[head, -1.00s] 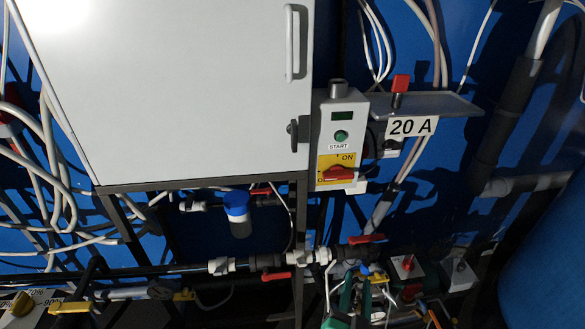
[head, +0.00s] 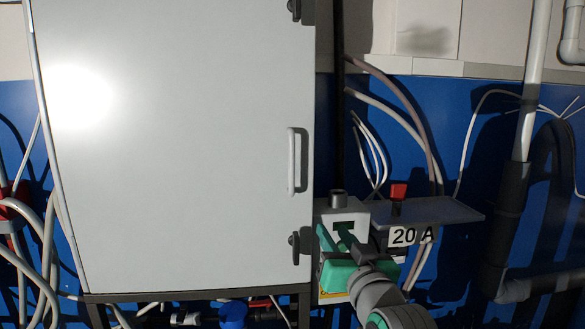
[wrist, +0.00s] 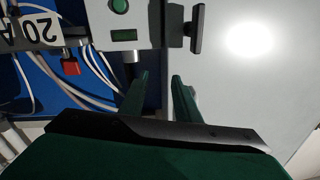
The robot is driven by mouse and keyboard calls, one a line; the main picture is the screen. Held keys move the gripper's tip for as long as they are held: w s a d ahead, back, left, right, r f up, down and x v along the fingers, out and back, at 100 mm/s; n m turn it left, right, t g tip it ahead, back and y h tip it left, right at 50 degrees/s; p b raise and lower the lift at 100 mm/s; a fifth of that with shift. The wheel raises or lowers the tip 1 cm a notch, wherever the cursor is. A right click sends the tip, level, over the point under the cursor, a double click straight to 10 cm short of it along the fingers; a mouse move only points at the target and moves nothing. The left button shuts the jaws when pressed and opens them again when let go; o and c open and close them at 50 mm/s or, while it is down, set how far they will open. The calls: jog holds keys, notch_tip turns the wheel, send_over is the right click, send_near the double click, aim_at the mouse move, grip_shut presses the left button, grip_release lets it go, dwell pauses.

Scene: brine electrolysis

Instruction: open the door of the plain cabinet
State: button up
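The plain cabinet's light grey door (head: 190,200) fills the left half of the head view and looks shut. A white vertical bar handle (head: 292,160) sits near its right edge, between an upper black latch (head: 294,10) and a lower black latch (head: 294,245). My gripper (head: 331,230) is in front of the control box, to the right of the lower latch and below the handle. In the wrist view my gripper (wrist: 161,76) has its green fingers apart with nothing between them.
The control box (head: 322,215) beside the cabinet is partly hidden by my gripper. A shelf (head: 445,211) with a red switch (head: 398,191) and a 20 A label (head: 411,236) juts out to its right. Loose cables (head: 385,150) and pipes hang on the blue wall.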

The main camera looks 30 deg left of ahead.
aim_at(293, 162)
jog(key=s+a+r+n+g+y, duration=0.1)
jog(key=s+r+n, duration=0.15)
jog(key=r, duration=0.45)
jog(key=s+a+r+n+g, duration=0.1)
jog(key=s+a+r, duration=0.1)
jog(key=s+r, duration=0.35)
jog(key=x, duration=0.3)
jog(key=r+x, duration=0.1)
jog(key=x, duration=0.3)
jog(key=w+r+x, duration=0.1)
jog(key=x, duration=0.3)
jog(key=shift+w+d+r, duration=0.1)
jog(key=shift+w+d, duration=0.05)
jog(key=shift+d, duration=0.05)
jog(key=shift+w, duration=0.15)
jog(key=c, duration=0.7)
jog(key=shift+d, duration=0.1)
grip_shut()
